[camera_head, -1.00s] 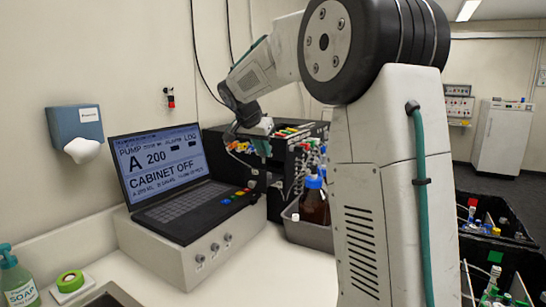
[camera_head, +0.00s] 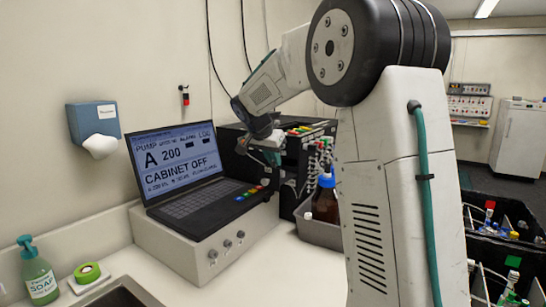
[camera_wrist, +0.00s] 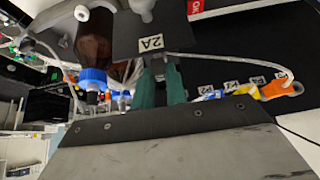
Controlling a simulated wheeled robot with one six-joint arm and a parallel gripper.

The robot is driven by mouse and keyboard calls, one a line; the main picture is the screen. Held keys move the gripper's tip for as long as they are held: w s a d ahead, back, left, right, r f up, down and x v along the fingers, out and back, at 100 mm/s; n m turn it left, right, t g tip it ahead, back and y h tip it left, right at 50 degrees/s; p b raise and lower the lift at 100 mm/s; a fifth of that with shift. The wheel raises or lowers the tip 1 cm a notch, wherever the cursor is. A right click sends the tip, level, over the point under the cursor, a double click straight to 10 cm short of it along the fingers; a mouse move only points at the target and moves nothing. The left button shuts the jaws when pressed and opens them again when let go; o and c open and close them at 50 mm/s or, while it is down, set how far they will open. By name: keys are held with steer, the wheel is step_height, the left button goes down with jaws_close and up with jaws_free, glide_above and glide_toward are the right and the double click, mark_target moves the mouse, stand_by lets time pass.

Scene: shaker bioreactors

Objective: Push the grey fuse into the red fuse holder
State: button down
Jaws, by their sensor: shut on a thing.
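My gripper (camera_head: 272,157) is at the front of a black cabinet, right of the laptop. In the wrist view its two teal fingers (camera_wrist: 159,80) are shut on a grey piece, which I take to be the grey fuse (camera_wrist: 152,42). It carries a white "2A" label and hides what lies directly behind it. A small red part (camera_wrist: 195,8) shows at the top edge on a dark surface, right of the fuse and apart from it. I cannot tell whether that is the red fuse holder. In the head view the fuse is too small to make out.
A laptop (camera_head: 180,160) on a white box stands left of the black cabinet (camera_head: 228,143). A brown bottle with a blue cap (camera_head: 326,200) stands in a grey tray (camera_head: 318,232) close by. Orange and yellow plugs with a cable (camera_wrist: 278,88) are right of the fingers.

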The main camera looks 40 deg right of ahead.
steer(key=shift+f, duration=1.35)
stand_by(1.7)
steer(key=c, duration=1.3)
jaws_free()
steer(key=shift+c, duration=0.2)
steer(key=v, duration=0.8)
